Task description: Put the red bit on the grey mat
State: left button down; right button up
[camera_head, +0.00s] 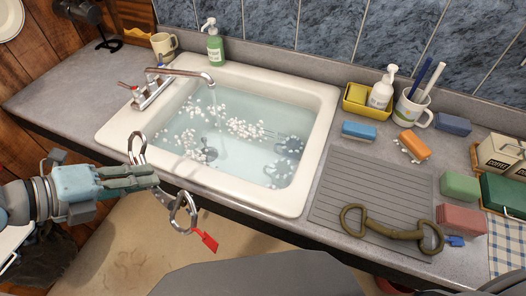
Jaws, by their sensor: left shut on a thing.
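The red bit (208,240) is a metal bit with two silver rings and a red tag. My left gripper (150,177) is shut on its middle, near the sink's front left corner. One ring stands up above the gripper; the other hangs below it with the tag. The fingers hide part of the mouthpiece. The grey mat (350,180) is ribbed and lies on the counter right of the sink, well apart from the gripper. An olive bit with a blue tag (393,232) lies across its front edge. My right gripper is not in view.
The white sink (321,150) holds water, foam and dark submerged shapes I cannot make out. The mat's middle is clear.

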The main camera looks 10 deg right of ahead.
aim_at(384, 194)
jog(key=u, duration=1.6)
jog(key=k, duration=1.7)
jog(key=z, duration=2.65)
